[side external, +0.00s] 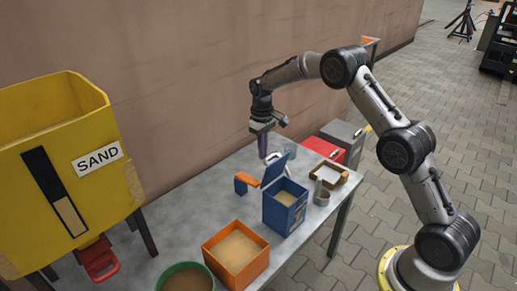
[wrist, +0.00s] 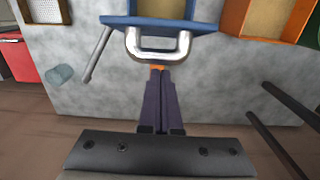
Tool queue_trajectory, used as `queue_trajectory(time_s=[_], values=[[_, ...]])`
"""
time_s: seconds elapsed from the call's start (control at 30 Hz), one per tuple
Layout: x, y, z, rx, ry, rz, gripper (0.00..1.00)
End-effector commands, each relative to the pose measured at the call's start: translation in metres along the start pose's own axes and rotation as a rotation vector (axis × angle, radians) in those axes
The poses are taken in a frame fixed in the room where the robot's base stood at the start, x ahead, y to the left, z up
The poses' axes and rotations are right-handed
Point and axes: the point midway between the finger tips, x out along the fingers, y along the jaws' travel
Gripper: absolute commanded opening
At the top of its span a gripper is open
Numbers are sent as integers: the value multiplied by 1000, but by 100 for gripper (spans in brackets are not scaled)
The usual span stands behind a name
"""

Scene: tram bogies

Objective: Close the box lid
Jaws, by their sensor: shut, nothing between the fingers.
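A blue box (side external: 284,212) with sand-coloured contents stands on the grey table. Its blue lid (side external: 273,171) is open and stands roughly upright at the back edge of the box. In the wrist view the lid's blue edge (wrist: 118,21) shows with a silver U-shaped handle (wrist: 184,48) toward me. My gripper (side external: 262,156) points down above and behind the lid, with dark fingers together and empty. In the wrist view my fingertips (wrist: 158,74) appear just below the handle; I cannot tell whether they touch it.
An orange box (side external: 236,252) and a green tub (side external: 186,278) stand at the front. A wooden tray (side external: 329,175), metal cup (side external: 321,195) and red box (side external: 323,150) are to the right. An orange item (side external: 244,184) lies left of the lid. A yellow sand hopper (side external: 60,170) stands left.

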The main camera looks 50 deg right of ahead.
Motion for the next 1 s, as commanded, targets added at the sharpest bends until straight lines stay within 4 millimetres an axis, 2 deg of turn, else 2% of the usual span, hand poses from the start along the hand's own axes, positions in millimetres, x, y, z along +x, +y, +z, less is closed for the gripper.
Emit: queue_trajectory(time_s=[1.0], values=[[-4, 0, 13, 1, 73, -2, 0]])
